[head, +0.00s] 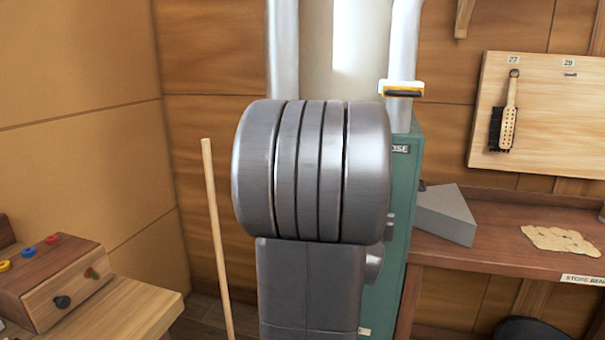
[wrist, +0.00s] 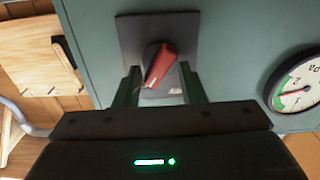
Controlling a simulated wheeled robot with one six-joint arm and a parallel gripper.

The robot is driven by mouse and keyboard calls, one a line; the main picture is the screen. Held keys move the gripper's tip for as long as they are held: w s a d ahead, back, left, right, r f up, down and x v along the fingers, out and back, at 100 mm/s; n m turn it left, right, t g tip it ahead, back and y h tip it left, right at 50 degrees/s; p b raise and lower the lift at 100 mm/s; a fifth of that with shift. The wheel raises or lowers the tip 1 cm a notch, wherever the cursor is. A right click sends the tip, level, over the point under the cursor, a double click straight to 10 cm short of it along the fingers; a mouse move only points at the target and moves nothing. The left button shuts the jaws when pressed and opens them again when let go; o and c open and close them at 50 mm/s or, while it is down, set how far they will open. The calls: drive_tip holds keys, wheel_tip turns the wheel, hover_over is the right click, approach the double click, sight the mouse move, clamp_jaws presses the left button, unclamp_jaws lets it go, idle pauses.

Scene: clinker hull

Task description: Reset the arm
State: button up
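My gripper (wrist: 160,67) shows in the wrist view with its two dark green fingers apart. Between the fingers is a red switch handle (wrist: 159,65), set at a slant on a dark square plate (wrist: 129,30). The plate is on the front of a green cabinet (wrist: 222,35). I see a gap on each side of the handle; whether a finger touches it I cannot tell. In the head view the cabinet (head: 404,190) stands partly behind my large grey arm links, which hide my gripper and the switch.
A round gauge (wrist: 297,85) is right of the switch. In the head view a wooden pole (head: 214,235) stands left of my arm. A wooden box with coloured knobs (head: 62,277) is at lower left. The right bench (head: 480,210) bears a grey wedge (head: 447,214); a brush (head: 503,125) hangs above.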

drive_tip(key=shift+n+p, duration=0.6)
